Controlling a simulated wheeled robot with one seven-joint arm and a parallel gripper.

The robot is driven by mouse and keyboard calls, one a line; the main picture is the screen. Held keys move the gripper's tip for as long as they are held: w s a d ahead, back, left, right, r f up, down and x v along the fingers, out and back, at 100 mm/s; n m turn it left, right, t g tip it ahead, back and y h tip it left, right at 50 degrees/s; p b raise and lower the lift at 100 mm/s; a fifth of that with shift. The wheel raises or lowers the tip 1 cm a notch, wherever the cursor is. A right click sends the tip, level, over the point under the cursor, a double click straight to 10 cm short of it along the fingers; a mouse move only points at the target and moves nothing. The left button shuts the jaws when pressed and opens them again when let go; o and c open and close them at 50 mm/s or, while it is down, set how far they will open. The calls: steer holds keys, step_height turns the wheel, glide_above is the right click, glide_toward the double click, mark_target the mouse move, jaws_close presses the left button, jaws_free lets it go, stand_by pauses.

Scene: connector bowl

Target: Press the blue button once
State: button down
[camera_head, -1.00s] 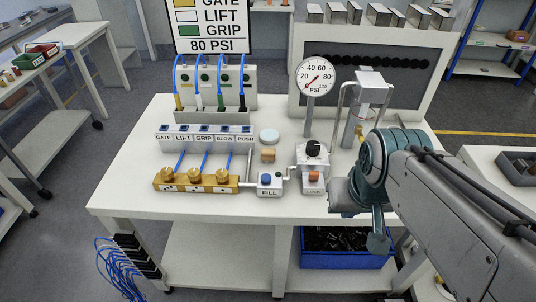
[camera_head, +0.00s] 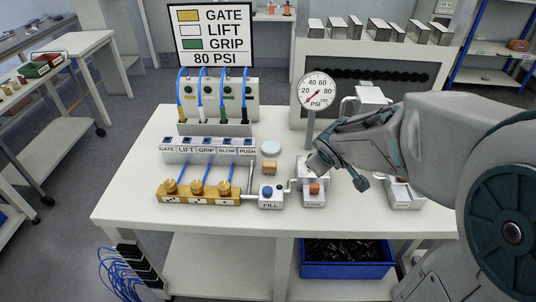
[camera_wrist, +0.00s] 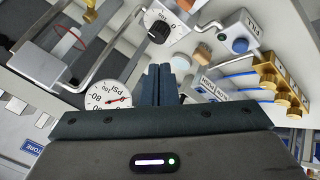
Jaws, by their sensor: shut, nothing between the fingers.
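The blue button (camera_head: 267,190) sits on top of a small white block labelled FILL (camera_head: 271,203) near the table's front. In the wrist view the blue button (camera_wrist: 240,45) shows at upper right, on the same block, apart from my fingers. My gripper (camera_head: 318,165) is left of the arm, over the unit with the orange button, up and to the right of the FILL block. In the wrist view my gripper (camera_wrist: 165,80) has its two dark fingers together with nothing between them.
Next to the FILL block stands a unit with an orange button (camera_head: 314,188); its black knob (camera_wrist: 158,25) shows in the wrist view. A brass valve block (camera_head: 197,194) is at the left. A pressure gauge (camera_head: 317,90) stands behind. The front left tabletop is clear.

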steer(key=w+a+f+n+y, duration=0.3)
steer(key=w+a+n, duration=0.1)
steer(key=w+a, duration=0.15)
steer(key=n+g+y+p, duration=0.1)
steer(key=n+y+p, duration=0.1)
steer(key=n+y, duration=0.25)
glide_above(270, 191)
step_height(270, 191, down, 4)
steer(key=shift+n+h, duration=0.25)
steer(key=shift+h, duration=0.1)
steer(key=shift+f+b, duration=0.15)
steer(key=shift+b, duration=0.15)
step_height(270, 191, down, 9)
steer(key=b, duration=0.8)
steer(key=shift+r+b, duration=0.2)
steer(key=shift+b, duration=0.2)
steer(key=shift+f, duration=0.4)
